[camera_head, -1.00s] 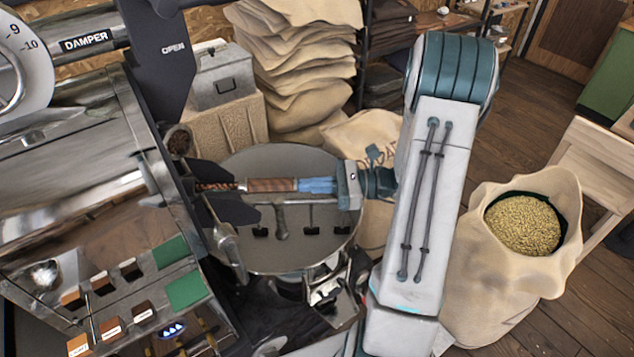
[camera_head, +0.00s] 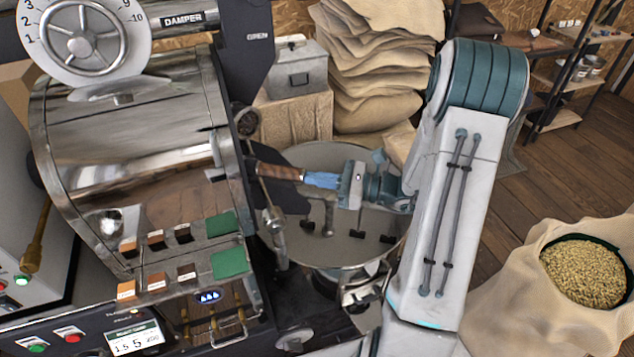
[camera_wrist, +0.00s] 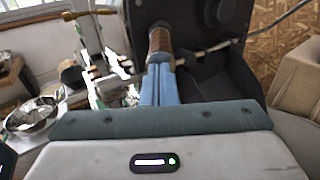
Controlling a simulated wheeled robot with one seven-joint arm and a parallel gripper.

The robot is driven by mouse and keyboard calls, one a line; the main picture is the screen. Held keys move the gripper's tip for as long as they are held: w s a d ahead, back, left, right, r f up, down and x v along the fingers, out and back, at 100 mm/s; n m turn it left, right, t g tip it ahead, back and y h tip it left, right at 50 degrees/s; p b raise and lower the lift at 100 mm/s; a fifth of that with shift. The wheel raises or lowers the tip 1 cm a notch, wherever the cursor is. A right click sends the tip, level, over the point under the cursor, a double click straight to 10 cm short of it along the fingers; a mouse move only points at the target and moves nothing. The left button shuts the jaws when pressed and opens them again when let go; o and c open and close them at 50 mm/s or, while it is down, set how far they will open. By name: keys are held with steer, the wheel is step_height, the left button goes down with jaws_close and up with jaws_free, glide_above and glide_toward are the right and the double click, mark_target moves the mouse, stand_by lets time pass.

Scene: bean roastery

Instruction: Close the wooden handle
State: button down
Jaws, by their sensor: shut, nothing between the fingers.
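The wooden handle (camera_head: 278,171) is a brown, rounded grip at the front of the steel roaster drum (camera_head: 140,160), above the round cooling tray (camera_head: 340,250). It points out from the drum face toward my gripper. My gripper (camera_head: 306,179) has blue fingers, shut and empty, with their tips at the handle's outer end. In the wrist view the handle (camera_wrist: 160,40) lies straight ahead of the blue fingertips (camera_wrist: 158,68). I cannot tell whether the tips press on it. The handle's inner end is partly hidden by dark parts of the roaster front.
A metal lever (camera_head: 272,215) stands just beside the handle. Stacked sacks (camera_head: 375,60) and a grey metal box (camera_head: 298,68) are behind. An open sack of beans (camera_head: 585,270) stands at the right, with bare floor (camera_head: 520,200) behind it.

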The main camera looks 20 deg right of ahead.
steer(key=shift+w+a+r, duration=0.1)
steer(key=shift+w+a, duration=0.05)
steer(key=b+v, duration=0.2)
steer(key=v, duration=1.2)
steer(key=shift+d, duration=0.2)
stand_by(2.5)
